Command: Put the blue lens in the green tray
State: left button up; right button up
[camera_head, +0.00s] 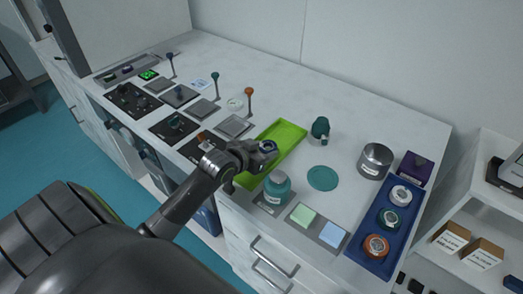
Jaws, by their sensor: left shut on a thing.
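The green tray (287,137) lies on the white table top near its front edge. My left gripper (266,149) is above the tray and hides part of its middle. It is shut on a small round piece with a blue top, the blue lens (269,145). I cannot tell whether the lens touches the tray floor. My right gripper is not in view.
A teal bottle (277,188) stands close in front of the tray. Posts and dark panels (174,127) are to the left.

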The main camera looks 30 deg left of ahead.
pick_arm(q)
jog(key=o, duration=0.7)
jog(key=shift+s+f, duration=0.3)
jog(key=shift+f, duration=0.6)
jog(key=shift+w+r, duration=0.15)
jog(key=shift+r, duration=0.5)
jog(key=shift+s+a, duration=0.1)
jog(key=shift+s, duration=0.25)
jog(key=v, duration=0.5)
jog(key=r+v, duration=0.1)
jog(key=v, duration=0.5)
jog(key=shift+w+p, duration=0.1)
jog(key=shift+p, duration=0.3)
